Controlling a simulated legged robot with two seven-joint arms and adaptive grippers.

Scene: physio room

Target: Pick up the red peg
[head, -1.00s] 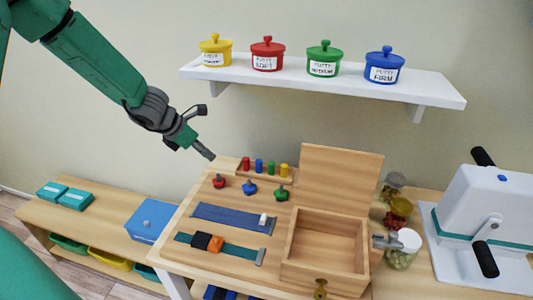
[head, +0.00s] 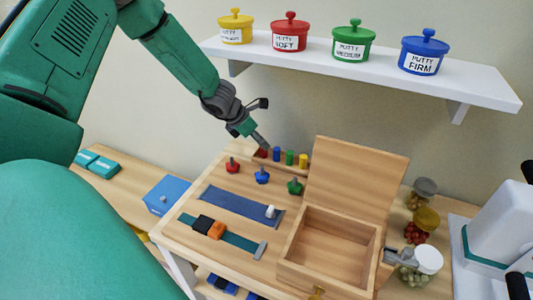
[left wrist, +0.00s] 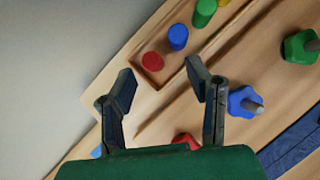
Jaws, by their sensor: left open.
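The red peg (left wrist: 152,62) stands at the end of a row of pegs in a shallow wooden tray, and its round top shows in the left wrist view. In the head view the red peg (head: 262,153) is partly hidden by my left gripper (head: 264,146). In the left wrist view my left gripper (left wrist: 160,82) is open, with its two fingers apart and nothing between them. The red peg appears just beyond the fingertips, between their lines. I cannot tell the exact gap.
A blue peg (head: 277,154), a green peg (head: 290,157) and a yellow peg (head: 303,161) stand beside the red one. Red, blue and green knobs sit in front. An open wooden box (head: 330,247) stands to the right. A white shelf (head: 360,68) with putty pots hangs above.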

